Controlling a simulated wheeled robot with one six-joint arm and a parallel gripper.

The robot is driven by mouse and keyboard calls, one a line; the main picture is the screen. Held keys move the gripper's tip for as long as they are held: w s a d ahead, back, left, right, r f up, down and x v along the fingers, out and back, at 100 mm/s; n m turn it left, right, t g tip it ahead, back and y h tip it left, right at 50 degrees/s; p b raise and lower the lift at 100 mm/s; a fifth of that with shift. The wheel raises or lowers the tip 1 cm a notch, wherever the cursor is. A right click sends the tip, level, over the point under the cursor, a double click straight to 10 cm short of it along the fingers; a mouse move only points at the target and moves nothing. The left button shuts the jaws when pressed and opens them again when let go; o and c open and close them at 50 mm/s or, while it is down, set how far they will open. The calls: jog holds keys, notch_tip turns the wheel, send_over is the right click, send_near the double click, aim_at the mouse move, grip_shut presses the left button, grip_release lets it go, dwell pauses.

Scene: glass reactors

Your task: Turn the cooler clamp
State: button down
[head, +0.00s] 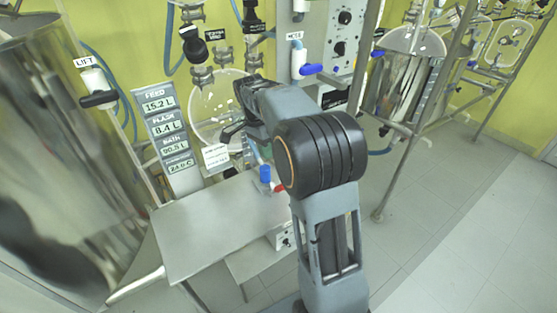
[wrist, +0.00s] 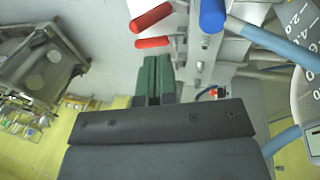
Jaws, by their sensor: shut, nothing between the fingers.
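Just beyond the fingertips are a long red handle (wrist: 150,17) and a shorter red bar (wrist: 152,43). A blue cap or knob (wrist: 212,15) is to their right on metal fittings. I cannot tell which part is the cooler clamp; no label names it legibly.
A grey table (head: 215,225) stands below my arm, with a blue-topped fitting (head: 265,173) and a red handle (head: 280,188) near its edge. A display panel (head: 168,130), a LIFT valve (head: 98,98) and a large steel vessel (head: 50,170) are at left.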

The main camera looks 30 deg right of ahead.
jog(key=w+d+r+m+g+p, duration=0.2)
jog(key=w+m, duration=0.2)
jog(key=shift+m, duration=0.8)
jog(key=shift+s+a+r+p+x, duration=0.1)
jog(key=shift+s+a+p+x, duration=0.1)
jog(key=shift+x, duration=2)
jog(key=shift+s+a+r+p+x, duration=0.1)
jog(key=shift+s+x, duration=0.15)
jog(key=shift+x, duration=1.95)
jog(key=shift+s+a+p+x, duration=0.1)
jog(key=shift+s+x, duration=0.1)
jog(key=shift+x, duration=2)
jog(key=shift+d+f, duration=0.1)
